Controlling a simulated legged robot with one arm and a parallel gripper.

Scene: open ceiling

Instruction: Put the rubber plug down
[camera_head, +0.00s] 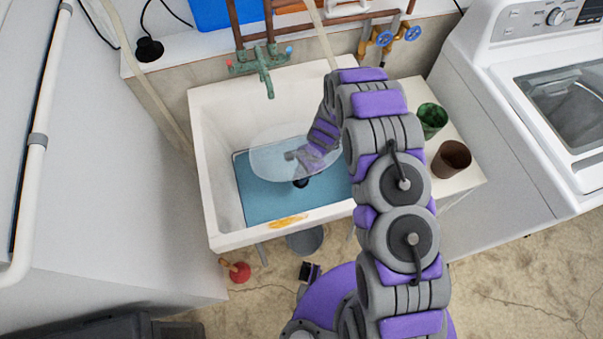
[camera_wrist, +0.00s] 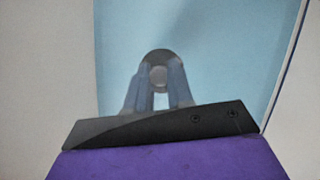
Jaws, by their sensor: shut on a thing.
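My gripper (camera_head: 291,156) is down inside the white sink (camera_head: 219,195), above its blue bottom (camera_head: 262,200). In the wrist view, my gripper's fingers (camera_wrist: 158,88) are shut on a small dark grey rounded thing, which looks like the rubber plug (camera_wrist: 158,55). Blue shows beyond it. In the head view, a small black round spot (camera_head: 300,183) shows just below my gripper. I cannot tell if it is the drain or part of the plug. A clear, see-through rounded shape (camera_head: 268,144) overlaps my gripper and hides detail there.
A green faucet (camera_head: 264,78) hangs over the sink's back. A green cup (camera_head: 431,120) and a brown cup (camera_head: 452,158) stand on the right ledge. An orange-yellow thing (camera_head: 288,221) lies at the front rim. A washing machine (camera_head: 530,110) is at right, a red plunger (camera_head: 239,271) on the floor.

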